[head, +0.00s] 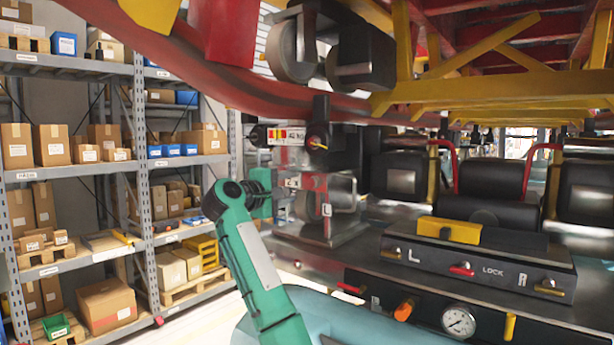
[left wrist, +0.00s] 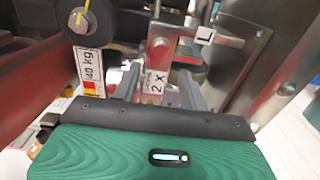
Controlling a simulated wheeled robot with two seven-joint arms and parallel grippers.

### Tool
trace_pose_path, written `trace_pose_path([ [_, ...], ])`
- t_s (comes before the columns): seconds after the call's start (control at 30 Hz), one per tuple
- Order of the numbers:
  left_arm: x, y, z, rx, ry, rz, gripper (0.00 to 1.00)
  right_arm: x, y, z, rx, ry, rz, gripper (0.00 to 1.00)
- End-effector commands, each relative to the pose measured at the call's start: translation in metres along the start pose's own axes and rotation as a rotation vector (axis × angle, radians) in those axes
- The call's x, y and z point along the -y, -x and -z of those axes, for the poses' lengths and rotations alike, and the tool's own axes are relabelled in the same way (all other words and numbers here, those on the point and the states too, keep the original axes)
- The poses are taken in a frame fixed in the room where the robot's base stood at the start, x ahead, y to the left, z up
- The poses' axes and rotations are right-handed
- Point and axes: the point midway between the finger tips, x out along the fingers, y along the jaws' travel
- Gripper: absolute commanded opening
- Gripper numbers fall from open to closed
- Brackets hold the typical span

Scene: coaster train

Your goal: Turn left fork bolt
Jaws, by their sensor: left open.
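The left fork (head: 318,205), a metal bracket with red marks and an L label, stands in the middle of the head view. In the left wrist view the metal fork (left wrist: 232,62) carries the L label, and a round bolt head (left wrist: 160,47) shows near the top centre. My left gripper (head: 272,192) is just left of the fork in the head view, its jaws open. In the left wrist view its grey fingers (left wrist: 158,84) point toward the bolt with a 2 X label between them. I see no contact with the bolt. My right gripper is not in view.
A black round part (head: 318,140) with a yellow-marked bolt sits above the fork, beside a kg label. A control panel (head: 480,262) with levers and a gauge (head: 459,321) is at right. Red track (head: 215,85) crosses overhead. Shelves (head: 140,180) stand at left.

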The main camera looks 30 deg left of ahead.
Motion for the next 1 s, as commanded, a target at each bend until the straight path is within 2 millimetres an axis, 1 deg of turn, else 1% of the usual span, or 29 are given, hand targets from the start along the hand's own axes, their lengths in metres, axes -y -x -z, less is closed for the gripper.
trace_pose_path([
  [0.03, -0.005, -0.011, -0.001, 0.003, 0.002, 0.003, 0.44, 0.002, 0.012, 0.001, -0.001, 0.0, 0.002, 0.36],
  [0.07, -0.005, -0.017, 0.0, 0.003, 0.002, 0.004, 0.44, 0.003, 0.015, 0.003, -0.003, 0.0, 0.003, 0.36],
  [0.13, -0.005, -0.03, 0.0, 0.003, 0.002, 0.003, 0.44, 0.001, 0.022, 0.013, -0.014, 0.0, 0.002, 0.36],
  [0.2, -0.005, -0.042, 0.0, 0.003, 0.001, 0.003, 0.44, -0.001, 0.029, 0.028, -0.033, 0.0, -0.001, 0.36],
  [0.3, -0.004, -0.057, 0.0, 0.001, 0.0, 0.001, 0.44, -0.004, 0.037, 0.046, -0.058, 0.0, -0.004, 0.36],
  [0.37, -0.003, -0.064, 0.0, 0.002, 0.001, 0.002, 0.44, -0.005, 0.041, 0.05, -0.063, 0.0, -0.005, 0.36],
  [0.47, -0.002, -0.072, 0.0, 0.002, 0.0, 0.001, 0.44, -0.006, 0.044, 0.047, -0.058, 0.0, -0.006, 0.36],
  [0.6, 0.0, -0.078, 0.0, 0.0, -0.001, 0.0, 0.44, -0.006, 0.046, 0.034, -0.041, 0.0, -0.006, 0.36],
  [0.73, 0.001, -0.079, 0.0, 0.0, -0.001, 0.0, 0.44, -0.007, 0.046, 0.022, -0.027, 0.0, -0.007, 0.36],
  [0.87, 0.001, -0.078, 0.0, 0.0, -0.001, 0.0, 0.44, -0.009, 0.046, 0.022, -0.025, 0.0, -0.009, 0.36],
  [0.97, 0.0, -0.078, 0.0, 0.0, -0.001, 0.0, 0.26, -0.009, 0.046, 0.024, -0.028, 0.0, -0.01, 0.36],
  [1.0, 0.0, -0.078, 0.0, 0.0, -0.001, 0.0, 0.18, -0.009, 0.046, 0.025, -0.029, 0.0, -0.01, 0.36],
])
